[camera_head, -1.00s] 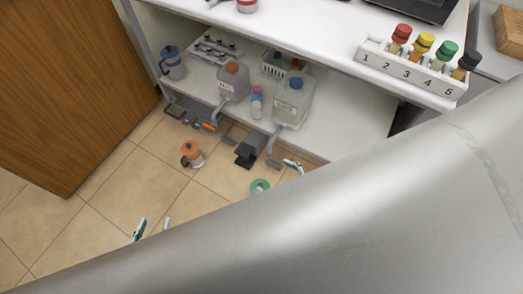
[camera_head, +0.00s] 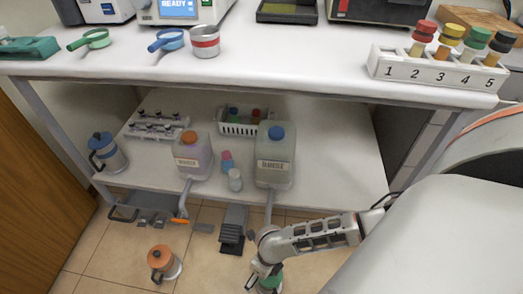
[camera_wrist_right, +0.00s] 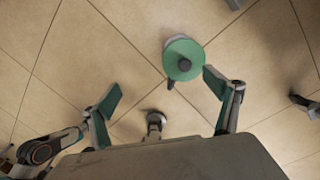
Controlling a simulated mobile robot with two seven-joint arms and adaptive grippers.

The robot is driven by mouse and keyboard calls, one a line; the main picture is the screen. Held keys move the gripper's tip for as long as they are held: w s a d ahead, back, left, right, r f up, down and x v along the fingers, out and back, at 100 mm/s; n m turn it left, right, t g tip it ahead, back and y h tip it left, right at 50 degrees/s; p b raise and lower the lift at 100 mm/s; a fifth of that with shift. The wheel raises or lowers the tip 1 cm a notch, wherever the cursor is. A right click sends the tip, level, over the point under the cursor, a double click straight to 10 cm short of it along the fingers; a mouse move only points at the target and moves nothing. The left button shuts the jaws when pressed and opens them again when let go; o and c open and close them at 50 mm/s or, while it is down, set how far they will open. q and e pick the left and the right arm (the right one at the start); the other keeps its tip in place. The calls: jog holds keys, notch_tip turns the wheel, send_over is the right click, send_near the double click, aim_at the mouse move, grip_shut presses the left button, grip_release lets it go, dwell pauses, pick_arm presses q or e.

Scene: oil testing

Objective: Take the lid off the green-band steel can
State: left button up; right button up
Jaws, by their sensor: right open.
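The steel can with the green lid stands on the tiled floor. In the right wrist view its round green lid (camera_wrist_right: 184,48), with a dark knob in the middle, is seen from above and hides most of the can. My right gripper (camera_wrist_right: 163,88) is open and empty, with its two fingers spread wide. The lid lies ahead of the fingers, nearer the right fingertip and apart from both. In the head view my right gripper (camera_head: 264,277) is low at the bottom edge, over the green lid (camera_head: 270,284), and partly hides it. My left gripper is not in view.
An orange-lidded steel can (camera_head: 164,264) stands on the floor to the left. A blue-lidded can (camera_head: 106,152) and two jugs, one blue-capped (camera_head: 274,160), are on the lower shelf (camera_head: 335,165). Pedals (camera_head: 231,238) lie below it. A numbered tube rack (camera_head: 435,72) is on the bench.

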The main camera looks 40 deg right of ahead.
aim_at(271, 274)
jog(key=d+f, duration=0.1)
jog(key=d+n, duration=0.1)
jog(key=d+f+n, duration=0.1)
jog(key=shift+s+d+f+g+h+b, duration=0.2)
jog(key=shift+s+f+g+h+b, duration=0.1)
jog(key=shift+g+h+b, duration=0.1)
jog(key=shift+w+d+f, duration=0.1)
jog(key=shift+d+f, duration=0.15)
jog(key=shift+f+n+b, duration=0.3)
jog(key=shift+f+b, duration=0.2)
jog(key=shift+f, duration=0.9)
jog(key=f+b, duration=0.1)
jog(key=f, duration=0.1)
jog(key=f+b, duration=0.1)
jog(key=shift+d+f, duration=0.2)
jog(key=shift+f, duration=0.2)
jog(key=shift+f+b, duration=0.35)
jog(key=shift+b, duration=0.1)
jog(key=shift+w, duration=0.2)
jog(key=shift+w+r, duration=0.15)
jog(key=shift+r, duration=0.05)
jog(key=c, duration=1.5)
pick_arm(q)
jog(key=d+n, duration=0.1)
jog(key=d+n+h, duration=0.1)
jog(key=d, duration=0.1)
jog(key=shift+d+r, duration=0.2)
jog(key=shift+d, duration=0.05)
pick_arm(e)
jog(key=shift+c, duration=0.8)
